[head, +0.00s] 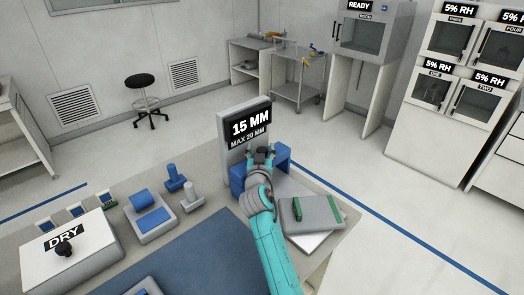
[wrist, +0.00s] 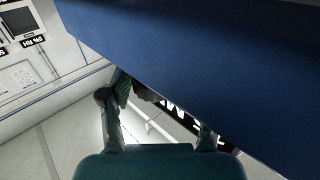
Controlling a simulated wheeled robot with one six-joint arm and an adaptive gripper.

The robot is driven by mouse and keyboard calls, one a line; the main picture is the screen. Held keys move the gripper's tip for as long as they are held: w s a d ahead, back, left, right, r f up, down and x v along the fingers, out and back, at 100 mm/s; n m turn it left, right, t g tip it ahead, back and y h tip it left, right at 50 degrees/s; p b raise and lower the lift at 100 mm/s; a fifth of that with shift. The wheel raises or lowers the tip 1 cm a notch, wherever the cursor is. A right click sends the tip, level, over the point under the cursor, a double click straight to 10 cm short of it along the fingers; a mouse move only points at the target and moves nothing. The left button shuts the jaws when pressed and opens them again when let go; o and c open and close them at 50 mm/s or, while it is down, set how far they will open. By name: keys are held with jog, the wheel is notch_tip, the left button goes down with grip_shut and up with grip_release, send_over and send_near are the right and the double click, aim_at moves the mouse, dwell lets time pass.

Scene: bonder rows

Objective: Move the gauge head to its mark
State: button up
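My gripper (head: 262,152) is at the blue arch-shaped block (head: 282,156), in front of the grey display panel (head: 229,126) reading "15 MM" and "MAX 20 MM". In the wrist view its two fingers (wrist: 162,115) are spread apart. A large blue face (wrist: 215,70) crosses in front and hides part of them, so contact is unclear. A small dark piece (wrist: 146,92) shows beside the left finger, partly hidden. I cannot tell for sure which part is the gauge head, nor see its mark; my arm covers much of that spot.
On the bench are a grey block with a green strip (head: 311,214), a blue roll on a grey stand (head: 150,218), a blue-and-grey post (head: 191,196), a blue post (head: 175,178), a white DRY box (head: 68,258) and a blue mat (head: 205,255). Cabinets stand behind.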

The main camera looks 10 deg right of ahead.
jog(key=s+a, duration=0.1)
jog(key=s, duration=1.1)
jog(key=shift+a, duration=0.4)
